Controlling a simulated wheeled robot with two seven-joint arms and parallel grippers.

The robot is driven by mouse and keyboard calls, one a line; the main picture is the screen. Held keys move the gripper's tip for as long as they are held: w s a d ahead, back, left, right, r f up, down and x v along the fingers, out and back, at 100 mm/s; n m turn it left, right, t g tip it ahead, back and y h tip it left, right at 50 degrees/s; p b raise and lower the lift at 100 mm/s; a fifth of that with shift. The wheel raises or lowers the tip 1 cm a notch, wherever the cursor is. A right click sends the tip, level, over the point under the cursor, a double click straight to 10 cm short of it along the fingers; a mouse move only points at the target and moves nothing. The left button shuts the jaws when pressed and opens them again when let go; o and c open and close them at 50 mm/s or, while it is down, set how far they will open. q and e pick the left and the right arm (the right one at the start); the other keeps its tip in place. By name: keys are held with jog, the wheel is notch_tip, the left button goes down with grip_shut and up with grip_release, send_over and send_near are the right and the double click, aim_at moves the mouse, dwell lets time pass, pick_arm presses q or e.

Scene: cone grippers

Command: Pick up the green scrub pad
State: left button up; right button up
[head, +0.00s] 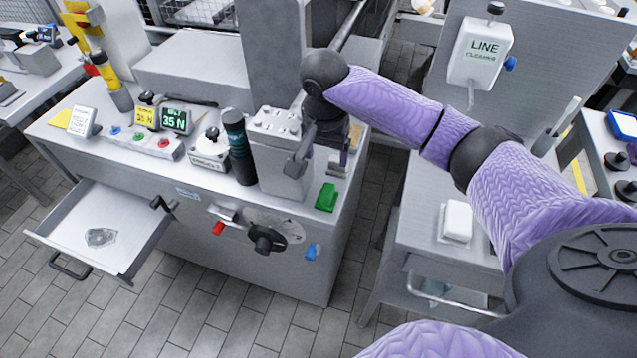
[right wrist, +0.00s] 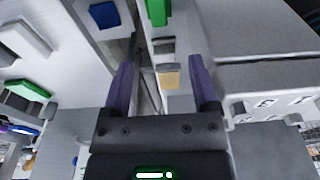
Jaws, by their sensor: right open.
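The green scrub pad (head: 326,197) lies on the front right part of the grey machine's top (head: 222,178) in the head view. A green block, apparently the same pad, shows at the top edge of the right wrist view (right wrist: 158,12), beyond the fingertips. My right gripper (right wrist: 162,75) is open, with nothing between its two purple fingers. In the head view its wrist is above the machine, behind the pad and apart from it; its fingers are hard to make out there. My left gripper is not in view.
A dark bottle (head: 239,148) and a grey block (head: 280,160) stand left of the pad. A tan block (right wrist: 170,80) lies below the right fingers. An open drawer (head: 60,222) juts out at left. A white box (head: 457,221) is on the right bench.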

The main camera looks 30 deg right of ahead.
aim_at(327, 191)
notch_tip(327, 191, down, 7)
jog(key=shift+d+f+b, duration=0.1)
jog(key=shift+b, duration=1.1)
jog(key=shift+d+f+b, duration=0.1)
jog(key=shift+f+b, duration=0.2)
jog(key=shift+f, duration=0.3)
jog(key=f+b, duration=0.1)
jog(key=f, duration=0.1)
jog(key=f+b, duration=0.1)
jog(key=f, duration=0.1)
jog(key=shift+w+d+f, duration=0.1)
jog(key=shift+w+d, duration=0.05)
jog(key=shift+d, duration=0.05)
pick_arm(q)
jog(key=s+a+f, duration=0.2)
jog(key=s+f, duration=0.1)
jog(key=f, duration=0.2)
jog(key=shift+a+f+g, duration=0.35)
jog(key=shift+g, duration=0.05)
pick_arm(e)
jog(key=shift+r, duration=0.2)
grip_shut()
